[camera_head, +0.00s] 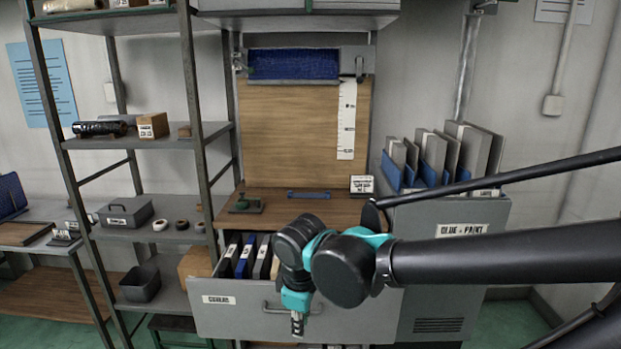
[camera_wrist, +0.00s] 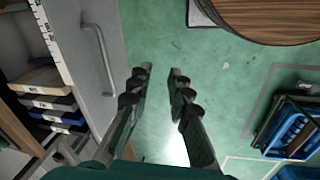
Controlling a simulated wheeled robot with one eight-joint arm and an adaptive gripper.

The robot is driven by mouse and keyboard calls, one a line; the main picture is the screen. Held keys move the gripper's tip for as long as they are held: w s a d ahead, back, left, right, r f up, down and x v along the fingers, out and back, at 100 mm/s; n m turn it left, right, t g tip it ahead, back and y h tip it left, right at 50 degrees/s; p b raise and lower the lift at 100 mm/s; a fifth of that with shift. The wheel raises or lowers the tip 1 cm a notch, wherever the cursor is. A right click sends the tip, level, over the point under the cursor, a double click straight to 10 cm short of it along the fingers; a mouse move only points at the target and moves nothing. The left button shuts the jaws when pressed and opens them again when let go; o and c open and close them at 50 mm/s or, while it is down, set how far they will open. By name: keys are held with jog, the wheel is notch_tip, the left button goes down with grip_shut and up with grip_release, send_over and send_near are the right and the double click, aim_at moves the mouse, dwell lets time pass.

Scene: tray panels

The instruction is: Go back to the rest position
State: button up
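My gripper (camera_head: 297,325) points down in front of the open grey drawer (camera_head: 228,318) in the head view. My arm reaches in from the right. In the wrist view my gripper (camera_wrist: 160,72) has its two fingers apart, with only green floor between them. It holds nothing. The drawer front and its bar handle (camera_wrist: 100,55) are to the left of the fingers there, apart from them.
The drawer holds several upright binders (camera_head: 243,258). Above it are a wooden worktop (camera_head: 330,207) and back panel. A metal shelf rack (camera_head: 165,142) stands left; a grey cabinet (camera_head: 440,275) with panels stands right. The wrist view shows a round wooden top (camera_wrist: 265,15) and blue crate (camera_wrist: 290,130).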

jog(key=w+d+f+m, duration=0.2)
jog(key=d+f+m, duration=0.1)
jog(key=d+m, duration=0.2)
jog(key=w+d+f+m+t, duration=0.1)
jog(key=w+d+f+m, duration=0.1)
jog(key=d+m, duration=0.3)
jog(key=w+d+f+m+t, duration=0.1)
jog(key=d+f+m, duration=0.3)
jog(key=d, duration=0.7)
jog(key=shift+w+f+m, duration=0.15)
jog(key=shift+w+m, duration=0.25)
jog(key=shift+w, duration=0.35)
